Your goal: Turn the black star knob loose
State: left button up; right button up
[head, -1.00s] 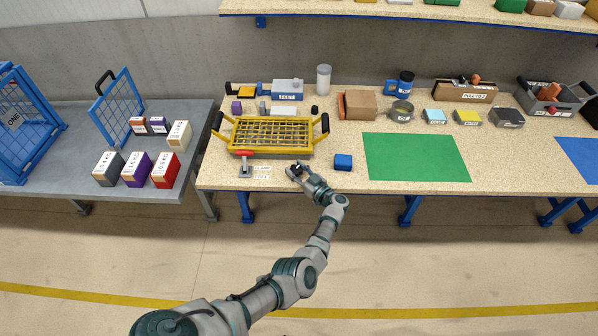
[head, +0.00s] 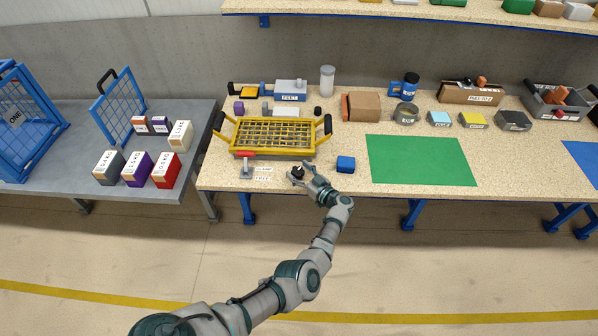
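My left gripper (head: 299,177) is at the front of the speckled workbench, just right of the red-handled clamp. A small dark thing, which looks like the black star knob (head: 297,171), shows at its fingertips. The fingers are spread to either side of it and partly hide it. I cannot tell whether they touch it or whether it is turned. My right gripper is not in view.
The red-handled clamp (head: 247,171) and small white labels are left of the gripper. A yellow wire basket (head: 271,134) with black handles stands behind it. A blue block (head: 345,164) is close on the right, then a green mat (head: 422,160).

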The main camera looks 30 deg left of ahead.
pick_arm(q)
jog(key=shift+s+d, duration=0.1)
jog(key=shift+d, duration=0.2)
jog(key=v, duration=1.1)
jog(key=shift+d, duration=0.25)
